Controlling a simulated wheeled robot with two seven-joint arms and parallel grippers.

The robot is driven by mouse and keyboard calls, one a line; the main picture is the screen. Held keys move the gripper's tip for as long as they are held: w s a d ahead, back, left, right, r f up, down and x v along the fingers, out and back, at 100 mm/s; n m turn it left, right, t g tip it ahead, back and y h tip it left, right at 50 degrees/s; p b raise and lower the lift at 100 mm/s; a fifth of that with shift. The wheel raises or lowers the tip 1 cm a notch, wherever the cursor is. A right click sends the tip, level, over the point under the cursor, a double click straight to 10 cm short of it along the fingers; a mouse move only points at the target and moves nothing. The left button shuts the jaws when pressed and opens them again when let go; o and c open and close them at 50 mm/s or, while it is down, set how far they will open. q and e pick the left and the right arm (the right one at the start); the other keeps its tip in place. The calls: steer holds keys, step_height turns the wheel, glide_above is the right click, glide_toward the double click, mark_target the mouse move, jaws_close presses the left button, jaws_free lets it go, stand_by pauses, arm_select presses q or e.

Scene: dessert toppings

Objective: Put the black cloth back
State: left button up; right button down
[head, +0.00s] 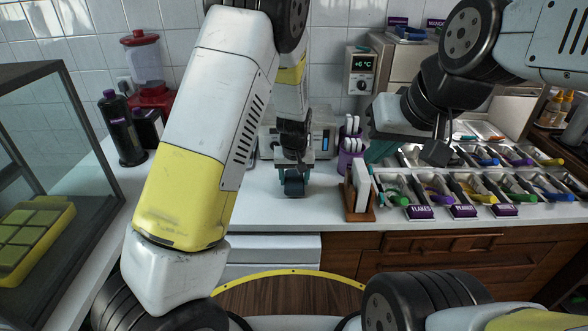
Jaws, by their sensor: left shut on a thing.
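My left gripper (293,167) points down over the white counter in the middle of the head view. It is shut on a small dark, bluish-black bundle (294,184), which looks like the black cloth. The bundle is at or just above the counter top; I cannot tell if it touches. My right gripper (410,150) hangs above the left end of the topping trays. Its fingers look apart, with nothing seen between them.
A wooden holder (360,208) with white cards and a purple cup (351,150) stand right of my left gripper. Topping trays (470,185) with coloured scoops fill the right. A dark bottle (122,135) and a red blender (152,97) stand left. The counter (325,207) is clear in front.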

arm_select(q)
steer(key=shift+f, duration=0.65)
steer(key=shift+f, duration=0.15)
steer(key=o, duration=1.3)
